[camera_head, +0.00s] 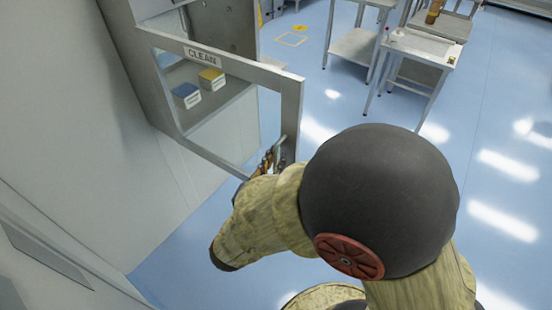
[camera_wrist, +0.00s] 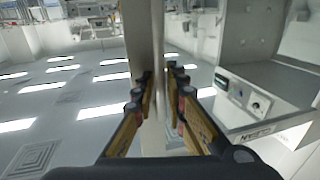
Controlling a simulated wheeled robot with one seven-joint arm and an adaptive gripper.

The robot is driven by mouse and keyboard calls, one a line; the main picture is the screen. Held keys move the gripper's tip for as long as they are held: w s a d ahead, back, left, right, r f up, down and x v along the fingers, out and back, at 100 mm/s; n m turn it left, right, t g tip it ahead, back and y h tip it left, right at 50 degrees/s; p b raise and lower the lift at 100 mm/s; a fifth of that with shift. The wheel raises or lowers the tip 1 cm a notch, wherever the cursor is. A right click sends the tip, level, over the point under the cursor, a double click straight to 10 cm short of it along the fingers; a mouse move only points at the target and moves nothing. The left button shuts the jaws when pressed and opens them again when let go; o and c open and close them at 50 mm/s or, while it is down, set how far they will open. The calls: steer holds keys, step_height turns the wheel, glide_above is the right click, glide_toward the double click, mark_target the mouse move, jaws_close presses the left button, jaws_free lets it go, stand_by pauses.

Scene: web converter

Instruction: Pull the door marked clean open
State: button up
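The door handle (camera_head: 281,148) is a pale upright bar low on the right side of the frame. My gripper (camera_head: 270,161) is at this handle, partly hidden by my arm. In the wrist view, the fingers of my gripper (camera_wrist: 160,75) close in from both sides on the upright handle.
A white wall (camera_head: 70,120) is close at the left. A metal table (camera_head: 425,46) stands at the upper right.

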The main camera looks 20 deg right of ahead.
steer(key=shift+o, duration=1.2)
steer(key=v, duration=1.2)
